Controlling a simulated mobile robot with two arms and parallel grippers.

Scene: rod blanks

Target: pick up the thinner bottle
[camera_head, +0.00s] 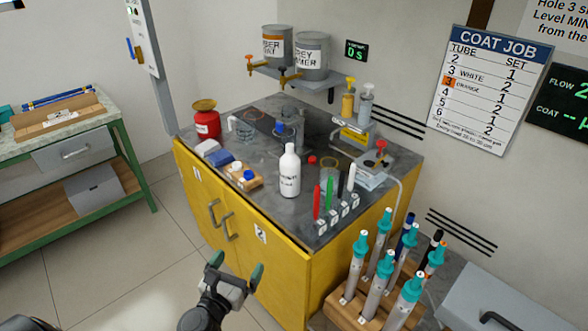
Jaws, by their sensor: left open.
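A white bottle with a narrow neck and a dark-printed label (289,172) stands upright on the dark top of the yellow cabinet, near its front edge. The print is too small to read surely; it looks like the thinner bottle. My left gripper (236,266) is open and empty, with teal-tipped fingers spread. It is in front of the cabinet doors, below and to the left of the bottle in the picture, apart from it. My right gripper is not in view.
Behind are a red can (206,120), glass beakers and pump bottles. Teal-capped tubes (378,284) fill a rack at lower right.

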